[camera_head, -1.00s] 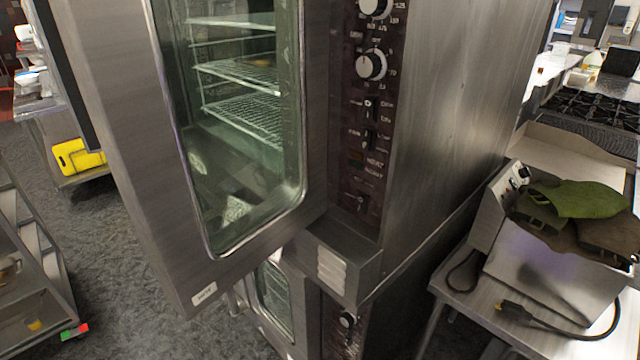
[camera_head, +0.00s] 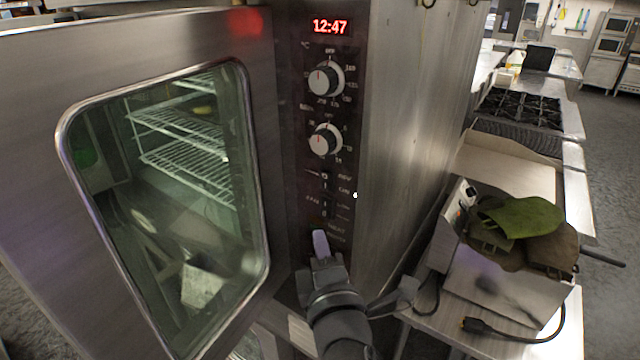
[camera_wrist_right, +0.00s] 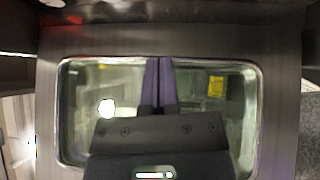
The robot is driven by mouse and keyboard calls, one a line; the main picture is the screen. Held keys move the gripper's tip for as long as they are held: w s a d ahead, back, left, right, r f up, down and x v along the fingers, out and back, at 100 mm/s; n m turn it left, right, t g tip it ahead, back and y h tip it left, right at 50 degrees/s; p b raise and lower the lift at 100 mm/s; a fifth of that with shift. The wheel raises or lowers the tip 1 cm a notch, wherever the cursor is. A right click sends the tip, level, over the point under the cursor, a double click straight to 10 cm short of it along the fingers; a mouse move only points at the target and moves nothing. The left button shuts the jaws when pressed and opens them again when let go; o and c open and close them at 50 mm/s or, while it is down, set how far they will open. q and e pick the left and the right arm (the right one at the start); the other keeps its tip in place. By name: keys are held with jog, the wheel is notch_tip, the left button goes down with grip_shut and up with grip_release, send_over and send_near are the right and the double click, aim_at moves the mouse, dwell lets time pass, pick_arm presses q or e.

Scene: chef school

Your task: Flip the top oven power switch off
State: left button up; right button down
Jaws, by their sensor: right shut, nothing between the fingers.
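The top oven's control panel (camera_head: 327,109) is in the upper middle of the head view. It has a lit red clock display (camera_head: 330,27), two round knobs and small switches below them. My right gripper (camera_head: 320,241) is shut and empty, with its purple-grey fingertips in front of the lower panel, under the visible switches. It hides the lowest part of the panel, so I cannot see the power switch there or tell whether the fingers touch it. In the right wrist view the shut fingers (camera_wrist_right: 158,82) stand before an oven door window. My left gripper is out of view.
The oven's glass door (camera_head: 90,215) is large on the left, with wire racks visible through it. To the right, a steel table (camera_head: 560,335) holds a steel appliance with green oven mitts (camera_head: 525,216) on top and a black cord. A stove (camera_head: 520,107) stands behind.

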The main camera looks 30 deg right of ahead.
jog(key=p, duration=0.2)
send_near(322, 175)
jog(key=w+a, duration=0.2)
jog(key=w, duration=0.3)
jog(key=d, duration=0.1)
jog(key=w+d+p, duration=0.1)
jog(key=d, duration=0.1)
jog(key=shift+d+r, duration=0.25)
jog(key=shift+d, duration=0.1)
jog(key=shift+w+d, duration=0.2)
jog(key=shift+d, duration=0.1)
jog(key=shift+d+r, duration=0.1)
jog(key=shift+d, duration=0.05)
